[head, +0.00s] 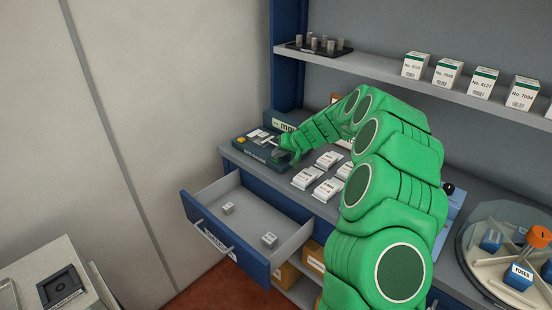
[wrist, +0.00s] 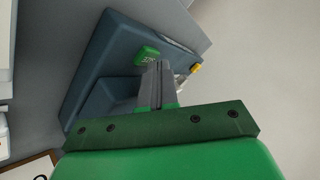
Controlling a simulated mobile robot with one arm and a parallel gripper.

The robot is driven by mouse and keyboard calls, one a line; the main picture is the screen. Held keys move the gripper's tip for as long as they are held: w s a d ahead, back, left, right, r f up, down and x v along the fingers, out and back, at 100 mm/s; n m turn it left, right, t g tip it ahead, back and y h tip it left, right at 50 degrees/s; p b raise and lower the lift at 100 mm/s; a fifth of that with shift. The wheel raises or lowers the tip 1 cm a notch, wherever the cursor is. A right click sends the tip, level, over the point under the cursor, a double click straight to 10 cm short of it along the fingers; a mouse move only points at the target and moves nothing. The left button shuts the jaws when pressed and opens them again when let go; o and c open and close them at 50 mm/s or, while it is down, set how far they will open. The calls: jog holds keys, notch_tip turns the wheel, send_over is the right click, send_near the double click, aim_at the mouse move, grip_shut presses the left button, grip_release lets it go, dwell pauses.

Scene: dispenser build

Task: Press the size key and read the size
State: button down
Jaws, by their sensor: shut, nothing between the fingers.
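A dark blue desk device (head: 250,152) sits at the left end of the counter, with a yellow key (head: 241,139) at its left. In the wrist view the device (wrist: 105,55) fills the upper left, with a green key or label (wrist: 147,54) bearing white letters I cannot read for sure. The yellow key (wrist: 196,69) shows to its right. My gripper (wrist: 158,66) is shut and empty, its tips close to the green piece; I cannot tell whether they touch. In the head view my gripper (head: 272,141) is over the device and hides part of it. A lettered panel (head: 285,126) stands behind, partly covered; no size reading is legible.
An open drawer (head: 229,204) with two small boxes juts out below the counter. Several white cards lie on the counter (head: 306,200) beside my arm. A shelf (head: 378,69) with white cartons runs above. A round turntable (head: 480,235) is at right.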

aim_at(278, 160)
jog(key=shift+r, duration=3.4)
